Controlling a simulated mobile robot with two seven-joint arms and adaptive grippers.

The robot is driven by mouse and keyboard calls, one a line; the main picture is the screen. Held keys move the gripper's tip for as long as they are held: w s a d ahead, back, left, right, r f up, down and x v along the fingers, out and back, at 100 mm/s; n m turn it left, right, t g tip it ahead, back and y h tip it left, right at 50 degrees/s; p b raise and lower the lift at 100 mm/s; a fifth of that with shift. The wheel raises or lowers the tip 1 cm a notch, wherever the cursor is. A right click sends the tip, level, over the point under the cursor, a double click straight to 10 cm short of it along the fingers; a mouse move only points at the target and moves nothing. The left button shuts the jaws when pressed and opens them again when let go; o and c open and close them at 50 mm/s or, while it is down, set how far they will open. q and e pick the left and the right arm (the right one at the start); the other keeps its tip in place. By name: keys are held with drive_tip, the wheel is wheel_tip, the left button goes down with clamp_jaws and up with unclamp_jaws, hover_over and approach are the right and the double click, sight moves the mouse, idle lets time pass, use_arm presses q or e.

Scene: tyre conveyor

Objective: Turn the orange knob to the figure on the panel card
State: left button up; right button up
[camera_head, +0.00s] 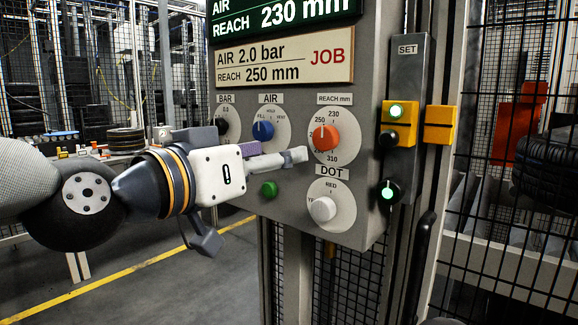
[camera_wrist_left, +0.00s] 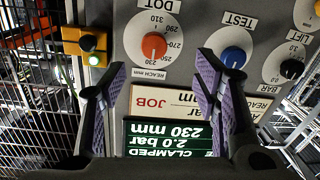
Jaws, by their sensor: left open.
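The orange knob (camera_head: 325,138) sits on a round white dial under the label REACH mm on the grey panel (camera_head: 292,205); it also shows in the left wrist view (camera_wrist_left: 154,46), upside down. Its exact setting is too small to read surely. The cream JOB card (camera_head: 285,60) reads AIR 2.0 bar, REACH 250 mm. A green display (camera_head: 285,15) above it shows REACH 230 mm. My left gripper (camera_head: 297,156) is open and empty, its fingertips left of and a little below the knob. In the left wrist view the knob lies between the spread fingers (camera_wrist_left: 160,72). My right gripper is not visible.
A blue AIR knob (camera_head: 263,131), a black BAR knob (camera_head: 222,127), a green button (camera_head: 269,189) and a white DOT knob (camera_head: 322,209) crowd the panel. Right of it stands a SET post with a lit green button (camera_head: 397,111). Wire mesh fencing (camera_head: 515,200) is at right.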

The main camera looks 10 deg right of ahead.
sight(322, 138)
use_arm(q)
drive_tip(key=x, duration=0.4)
drive_tip(key=r+x, duration=0.1)
drive_tip(key=x, duration=0.6)
drive_tip(key=shift+s+d+r, duration=0.15)
drive_tip(key=shift+d+r, duration=0.05)
drive_tip(key=shift+d, duration=0.35)
drive_tip(key=c, duration=1.2)
